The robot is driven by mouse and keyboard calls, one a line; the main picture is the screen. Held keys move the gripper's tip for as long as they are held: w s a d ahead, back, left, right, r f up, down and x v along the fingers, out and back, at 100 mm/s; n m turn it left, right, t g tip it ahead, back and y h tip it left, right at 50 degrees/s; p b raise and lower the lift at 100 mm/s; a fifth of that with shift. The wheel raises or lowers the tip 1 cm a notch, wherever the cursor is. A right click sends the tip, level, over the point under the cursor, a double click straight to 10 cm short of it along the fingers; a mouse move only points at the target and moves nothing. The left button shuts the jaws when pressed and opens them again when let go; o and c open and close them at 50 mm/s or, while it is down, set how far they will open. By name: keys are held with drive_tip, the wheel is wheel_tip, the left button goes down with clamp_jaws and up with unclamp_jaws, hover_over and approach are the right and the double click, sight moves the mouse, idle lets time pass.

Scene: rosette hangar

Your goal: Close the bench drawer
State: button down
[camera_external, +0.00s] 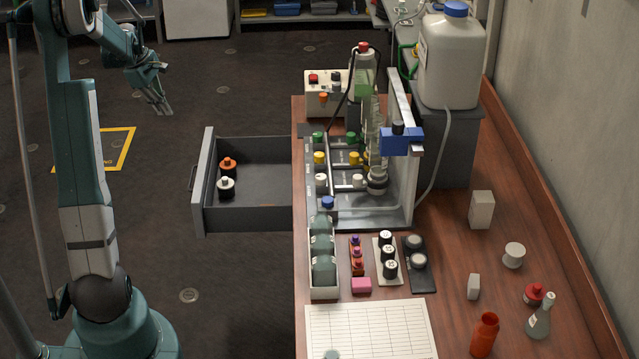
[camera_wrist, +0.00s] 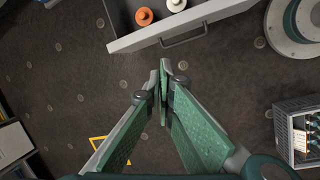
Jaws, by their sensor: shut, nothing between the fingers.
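The bench drawer (camera_external: 248,217) is pulled out from the left side of the wooden bench (camera_external: 460,300). Its light grey front has a bar handle (camera_external: 193,178) on the outer face. An orange-capped bottle (camera_external: 228,166) and a white-capped bottle (camera_external: 226,187) stand inside near the front. My gripper (camera_external: 167,108) is in the air to the left of the drawer and farther back. In the wrist view my gripper (camera_wrist: 164,65) has its fingertips together and empty. The drawer front (camera_wrist: 185,29) and handle (camera_wrist: 183,37) lie just beyond the tips, apart in the picture.
The bench top holds a rack with bottles (camera_external: 345,215), a large white jug (camera_external: 450,60), a red bottle (camera_external: 485,335) and a flask (camera_external: 541,318). The dark floor (camera_external: 235,90) around the drawer is open. A crate (camera_wrist: 297,132) shows at right in the wrist view.

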drive_tip(key=w+a+f+n, duration=0.1)
drive_tip(key=w+f+n, duration=0.1)
drive_tip(key=w+f, duration=0.3)
drive_tip(key=w+f+n+g+h, duration=0.1)
drive_tip(key=w+f, duration=0.4)
drive_tip(key=f, duration=0.7)
drive_tip(key=shift+a+f+n+g+p, duration=0.2)
drive_tip(key=shift+a+n+g+p, duration=0.2)
drive_tip(key=shift+n, duration=0.3)
drive_tip(key=shift+d+f, duration=0.1)
drive_tip(key=d+f+b, duration=0.2)
drive_tip(key=d+f, duration=0.5)
drive_tip(key=f, duration=0.2)
drive_tip(key=shift+d, duration=0.35)
